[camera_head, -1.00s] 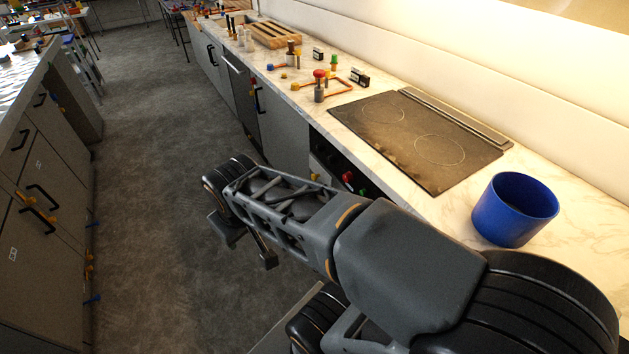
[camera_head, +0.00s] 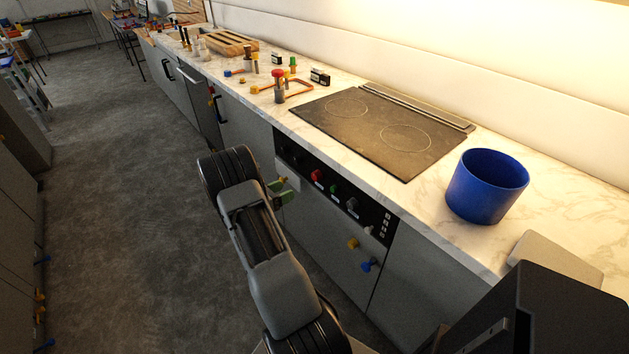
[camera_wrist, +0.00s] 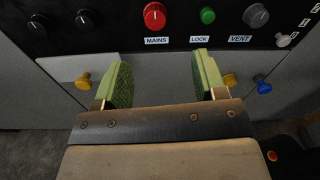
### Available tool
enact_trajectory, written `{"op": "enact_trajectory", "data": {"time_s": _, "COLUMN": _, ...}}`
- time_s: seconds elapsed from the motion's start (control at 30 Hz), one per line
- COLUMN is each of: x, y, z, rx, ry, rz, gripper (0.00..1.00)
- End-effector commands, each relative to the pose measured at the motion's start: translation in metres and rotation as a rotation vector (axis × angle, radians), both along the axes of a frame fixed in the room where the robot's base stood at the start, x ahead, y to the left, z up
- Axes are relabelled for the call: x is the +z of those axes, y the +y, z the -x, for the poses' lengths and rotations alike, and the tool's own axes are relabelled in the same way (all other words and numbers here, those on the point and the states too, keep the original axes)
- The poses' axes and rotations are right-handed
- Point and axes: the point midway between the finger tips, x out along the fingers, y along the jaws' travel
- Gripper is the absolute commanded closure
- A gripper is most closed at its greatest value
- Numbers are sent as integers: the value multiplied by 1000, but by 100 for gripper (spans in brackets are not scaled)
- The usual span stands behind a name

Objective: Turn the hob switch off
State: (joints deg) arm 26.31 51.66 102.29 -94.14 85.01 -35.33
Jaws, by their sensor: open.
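The black control panel (camera_head: 343,190) is on the cabinet front below the hob (camera_head: 385,130). In the wrist view it carries a red knob (camera_wrist: 155,16) marked MAINS, a green button (camera_wrist: 208,16) marked LOCK and a grey knob (camera_wrist: 256,16) marked VENT. Two black knobs (camera_wrist: 84,20) are to the left, and a small silver switch (camera_wrist: 283,40) is at the lower right. No label reading hob is legible. My gripper (camera_wrist: 160,68) is open and empty, its green fingers pointing at the panel just below MAINS and LOCK. In the head view my gripper (camera_head: 283,191) is by the panel's lower left.
Yellow (camera_head: 352,243) and blue (camera_head: 369,265) knobs stick out from the cabinet below the panel. A blue pot (camera_head: 487,187) stands on the marble counter (camera_head: 400,210) right of the hob. Small coloured items stand left of the hob. The grey floor at left is clear.

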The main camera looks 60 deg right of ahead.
Motion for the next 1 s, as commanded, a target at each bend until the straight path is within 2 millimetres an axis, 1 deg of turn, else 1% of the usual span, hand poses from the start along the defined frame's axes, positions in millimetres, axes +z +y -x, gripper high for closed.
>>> {"op": "enact_trajectory", "data": {"time_s": 0.03, "x": -8, "y": -4, "z": 0, "rx": 10, "ry": 28, "rz": 8, "gripper": 35}}
{"op": "enact_trajectory", "data": {"time_s": 0.2, "x": -17, "y": -18, "z": 1, "rx": 32, "ry": 73, "rz": 23, "gripper": 35}}
{"op": "enact_trajectory", "data": {"time_s": 0.37, "x": -17, "y": -42, "z": 10, "rx": 31, "ry": 75, "rz": 25, "gripper": 35}}
{"op": "enact_trajectory", "data": {"time_s": 0.5, "x": -16, "y": -69, "z": 19, "rx": 31, "ry": 75, "rz": 24, "gripper": 35}}
{"op": "enact_trajectory", "data": {"time_s": 0.7, "x": -17, "y": -103, "z": 30, "rx": 33, "ry": 73, "rz": 24, "gripper": 35}}
{"op": "enact_trajectory", "data": {"time_s": 0.9, "x": -17, "y": -127, "z": 38, "rx": 34, "ry": 73, "rz": 24, "gripper": 35}}
{"op": "enact_trajectory", "data": {"time_s": 1.0, "x": -17, "y": -134, "z": 39, "rx": 36, "ry": 73, "rz": 24, "gripper": 35}}
